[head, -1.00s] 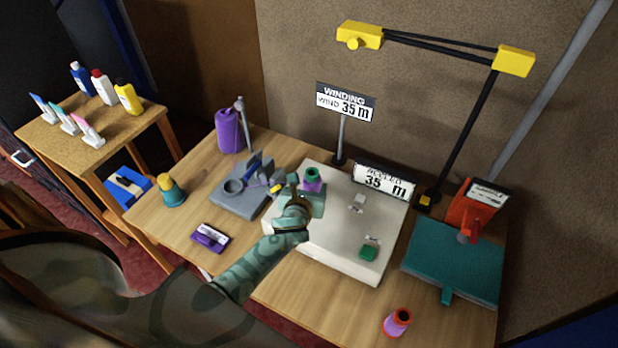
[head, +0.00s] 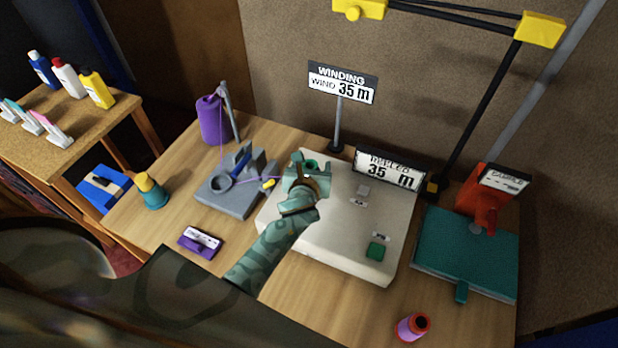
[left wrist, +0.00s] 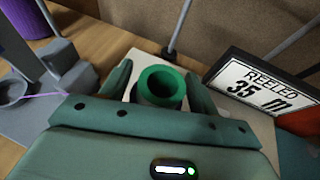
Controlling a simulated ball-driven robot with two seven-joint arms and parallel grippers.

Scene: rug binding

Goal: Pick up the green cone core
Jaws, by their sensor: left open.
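The green cone core (head: 311,164) stands on the left part of the white winding machine (head: 345,235). Its round open top shows as a green ring in the left wrist view (left wrist: 162,86), and its lower part is hidden by my gripper. My left gripper (head: 305,168) is open at the core, with one finger on each side of it in the left wrist view. I cannot tell whether the fingers touch it. My right gripper is not in view.
A grey thread stand (head: 232,198) with a purple spool (head: 212,120) is to the left; purple thread runs toward the core. Signs (head: 342,82) (head: 390,168) stand behind. A red-ended purple cone (head: 412,327) stands at front right.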

